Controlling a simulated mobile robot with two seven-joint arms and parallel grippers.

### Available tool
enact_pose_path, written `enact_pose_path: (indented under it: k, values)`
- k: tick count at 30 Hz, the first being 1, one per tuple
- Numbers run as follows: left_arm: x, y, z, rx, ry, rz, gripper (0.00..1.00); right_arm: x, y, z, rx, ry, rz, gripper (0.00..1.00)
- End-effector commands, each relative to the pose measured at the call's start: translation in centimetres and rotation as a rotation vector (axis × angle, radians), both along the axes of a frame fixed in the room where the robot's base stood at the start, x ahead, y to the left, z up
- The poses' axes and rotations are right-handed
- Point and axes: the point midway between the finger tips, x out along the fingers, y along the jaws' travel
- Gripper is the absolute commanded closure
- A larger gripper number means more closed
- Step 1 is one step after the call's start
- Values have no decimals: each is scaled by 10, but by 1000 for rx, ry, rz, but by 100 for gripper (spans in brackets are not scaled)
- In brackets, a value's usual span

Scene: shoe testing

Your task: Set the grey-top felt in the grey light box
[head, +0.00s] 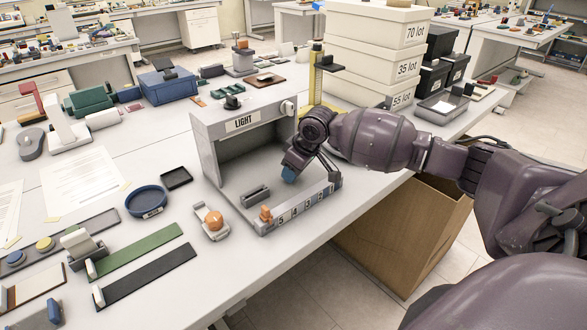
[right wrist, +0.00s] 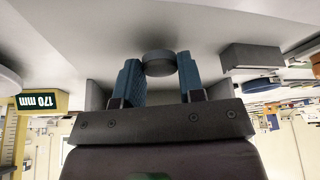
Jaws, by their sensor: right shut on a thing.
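The grey light box (head: 207,150), labelled LIGHT, stands on the table with its front open. My right gripper (head: 290,176) is at the box's open front, on its right side, above the floor near the numbered strip. In the right wrist view my right gripper (right wrist: 160,70) has its blue-ribbed fingers shut on a small dark grey round piece, which looks like the grey-top felt (right wrist: 160,62). The head view does not show the felt clearly, as the gripper hides it. I cannot tell whether the felt touches the box floor. My left gripper is not in view.
A numbered strip (head: 304,206) with an orange piece (head: 265,213) edges the box's front. A small grey block (head: 255,195) lies on the box floor. A holder with an orange knob (head: 213,219) and a blue round dish (head: 147,200) stand to the left. Stacked white boxes (head: 373,60) stand behind.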

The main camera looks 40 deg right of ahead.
Motion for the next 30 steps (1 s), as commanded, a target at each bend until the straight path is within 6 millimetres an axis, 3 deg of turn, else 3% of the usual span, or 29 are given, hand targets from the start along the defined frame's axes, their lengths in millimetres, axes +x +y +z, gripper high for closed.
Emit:
enact_pose_path:
  k: [25, 26, 30]
  values:
    - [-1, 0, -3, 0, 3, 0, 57, 0, 0, -16, 0, 1, 0, 86]
    - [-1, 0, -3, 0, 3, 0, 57, 0, 0, -16, 0, 1, 0, 60]
    - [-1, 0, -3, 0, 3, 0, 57, -1, -1, -16, 0, 2, -1, 38]
